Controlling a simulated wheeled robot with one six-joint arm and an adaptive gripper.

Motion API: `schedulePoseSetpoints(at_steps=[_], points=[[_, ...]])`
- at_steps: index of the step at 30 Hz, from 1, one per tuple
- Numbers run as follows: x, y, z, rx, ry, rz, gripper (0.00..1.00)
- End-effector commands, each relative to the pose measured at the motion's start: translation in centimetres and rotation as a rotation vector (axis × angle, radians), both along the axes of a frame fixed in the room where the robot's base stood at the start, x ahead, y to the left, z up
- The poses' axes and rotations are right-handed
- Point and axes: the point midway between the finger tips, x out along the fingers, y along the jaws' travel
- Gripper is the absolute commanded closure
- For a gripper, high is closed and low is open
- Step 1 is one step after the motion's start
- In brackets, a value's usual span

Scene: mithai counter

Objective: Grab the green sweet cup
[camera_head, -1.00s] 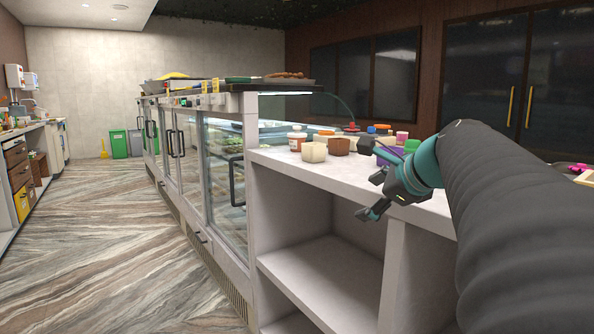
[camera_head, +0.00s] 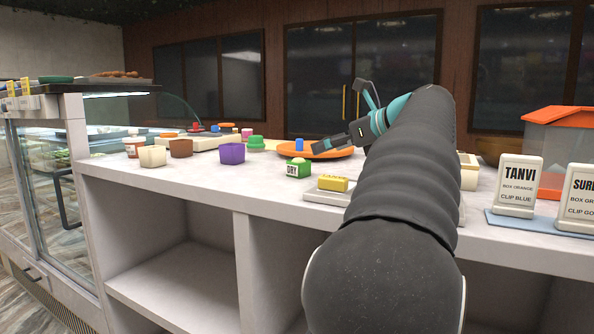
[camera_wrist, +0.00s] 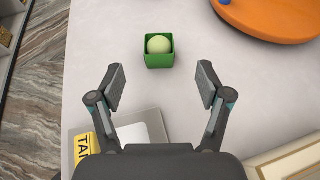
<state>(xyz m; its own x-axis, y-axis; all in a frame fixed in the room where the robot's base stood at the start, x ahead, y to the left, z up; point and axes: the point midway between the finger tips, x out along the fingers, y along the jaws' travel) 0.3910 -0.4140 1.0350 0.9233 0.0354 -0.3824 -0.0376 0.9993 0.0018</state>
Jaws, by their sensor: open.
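A small square green sweet cup (camera_head: 305,171) with a pale round sweet in it and a "DRY" label on its side stands on the counter. In the wrist view the green cup (camera_wrist: 159,62) is at the top middle, ahead of my fingertips and between their lines. My gripper (camera_wrist: 161,80) is open and empty, its two fingers wide apart. In the head view my gripper (camera_head: 328,145) is above the counter, behind and to the right of the cup. Nothing touches the cup.
An orange round tray (camera_wrist: 270,17) with a blue item is close at the cup's right. A yellow block (camera_head: 333,184) sits on a grey plate in front. A purple cup (camera_head: 232,153) and a green lidded item (camera_head: 256,142) stand left. Name signs (camera_head: 518,186) are far right.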

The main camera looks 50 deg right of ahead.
Motion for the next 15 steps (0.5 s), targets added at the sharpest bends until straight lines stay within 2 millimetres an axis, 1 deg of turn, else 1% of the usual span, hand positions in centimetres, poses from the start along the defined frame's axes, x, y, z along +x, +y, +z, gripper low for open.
schedulePoseSetpoints(at_steps=[1, 6, 9, 15], points=[[1.1, 0.1, -0.6, 0.002, 0.000, 0.004, 0.23], [3.6, 0.2, -1.7, 0.001, 0.000, 0.003, 0.23], [4.5, 0.2, -2.0, 0.000, 0.000, 0.002, 0.23], [5.4, 0.3, -2.6, -0.001, 0.001, 0.001, 0.23]])
